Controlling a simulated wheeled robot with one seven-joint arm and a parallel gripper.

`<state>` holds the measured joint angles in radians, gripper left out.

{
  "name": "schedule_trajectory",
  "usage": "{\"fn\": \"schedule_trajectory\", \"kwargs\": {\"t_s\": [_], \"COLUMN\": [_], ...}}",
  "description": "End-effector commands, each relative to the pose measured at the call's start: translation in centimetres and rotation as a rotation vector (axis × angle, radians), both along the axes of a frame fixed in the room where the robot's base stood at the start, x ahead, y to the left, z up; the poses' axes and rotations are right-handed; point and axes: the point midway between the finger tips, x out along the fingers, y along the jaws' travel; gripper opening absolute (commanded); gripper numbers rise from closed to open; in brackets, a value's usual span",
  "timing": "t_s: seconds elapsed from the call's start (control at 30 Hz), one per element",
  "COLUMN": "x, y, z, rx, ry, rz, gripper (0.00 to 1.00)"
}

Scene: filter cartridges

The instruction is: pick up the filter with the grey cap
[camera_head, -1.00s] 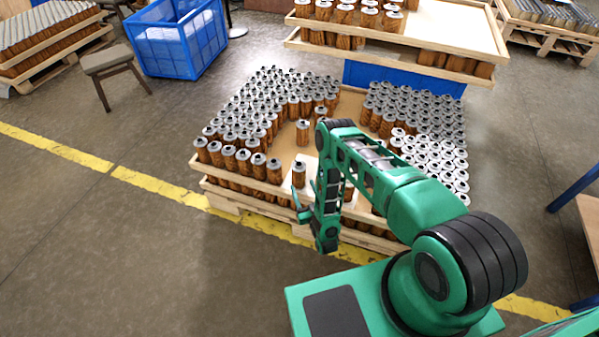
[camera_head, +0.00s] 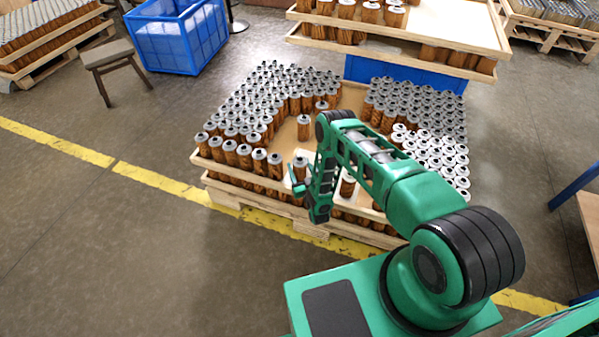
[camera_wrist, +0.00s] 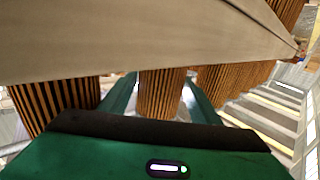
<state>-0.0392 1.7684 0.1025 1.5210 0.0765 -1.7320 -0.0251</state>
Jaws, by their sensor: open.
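Filters with brown pleated bodies and grey caps stand in dense rows on the pallet layer. One grey-capped filter (camera_head: 300,168) stands apart near the front edge, right by my gripper (camera_head: 298,187). In the wrist view, my gripper (camera_wrist: 163,100) is open, its green fingers spread left and right. A pleated filter body (camera_wrist: 160,90) appears in the gap between them; I cannot tell how deep it sits between the fingers. Its cap is hidden in that view. Other lone filters stand behind (camera_head: 304,127) and to the right of my arm (camera_head: 348,186).
The wooden pallet (camera_head: 225,194) has a low rim at its front edge. White-capped filters (camera_head: 448,165) fill its right side. A bare strip of beige sheet (camera_head: 286,136) runs through the middle.

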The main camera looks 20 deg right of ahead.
Motion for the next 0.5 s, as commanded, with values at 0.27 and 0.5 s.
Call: {"fn": "schedule_trajectory", "kwargs": {"t_s": [0.27, 0.5], "x": [0.02, 0.02], "y": [0.01, 0.02], "z": [0.00, 0.01], "rx": [0.000, 0.000], "ry": [0.000, 0.000], "rz": [0.000, 0.000], "gripper": [0.38, 0.23]}}
